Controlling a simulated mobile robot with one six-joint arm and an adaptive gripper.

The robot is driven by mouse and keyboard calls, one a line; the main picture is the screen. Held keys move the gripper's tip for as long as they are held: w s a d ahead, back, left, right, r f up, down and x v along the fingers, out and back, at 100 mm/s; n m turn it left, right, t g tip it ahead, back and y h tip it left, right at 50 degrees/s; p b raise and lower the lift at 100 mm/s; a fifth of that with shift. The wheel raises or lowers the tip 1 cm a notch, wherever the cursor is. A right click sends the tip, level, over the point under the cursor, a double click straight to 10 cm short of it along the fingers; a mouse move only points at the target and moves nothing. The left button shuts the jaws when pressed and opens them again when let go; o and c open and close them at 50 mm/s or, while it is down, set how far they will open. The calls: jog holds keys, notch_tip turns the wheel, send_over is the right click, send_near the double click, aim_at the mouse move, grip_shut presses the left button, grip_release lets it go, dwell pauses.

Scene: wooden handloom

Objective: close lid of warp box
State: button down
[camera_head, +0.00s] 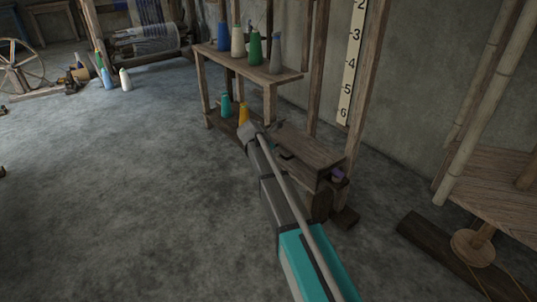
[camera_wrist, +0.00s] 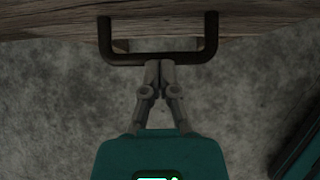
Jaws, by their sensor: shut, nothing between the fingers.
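The warp box seems to be the low wooden box (camera_head: 308,148) right of centre in the head view, partly hidden behind my arm. Its top board looks roughly level; I cannot tell how far the lid is open. In the wrist view a dark U-shaped handle (camera_wrist: 105,42) is fixed to a weathered wooden edge (camera_wrist: 60,24) at the top. My gripper (camera_wrist: 160,65) is shut and empty, its fingertips at the middle of the handle's bar. I cannot tell whether they touch it. In the head view my arm hides most of the gripper.
A wooden shelf (camera_head: 287,76) with several yarn cones stands behind the box. A teal cone (camera_head: 226,106) and a yellow cone (camera_head: 243,114) are below it. A bamboo-posted wooden frame (camera_head: 500,185) is at the right.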

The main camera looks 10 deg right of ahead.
jog(key=shift+d, duration=0.1)
jog(key=s+a+f+p+v, duration=0.1)
jog(key=p+v, duration=0.7)
jog(key=v, duration=0.5)
jog(key=shift+a+f+p, duration=0.25)
jog(key=shift+a+p, duration=0.1)
jog(key=shift+a, duration=0.15)
dwell(0.4)
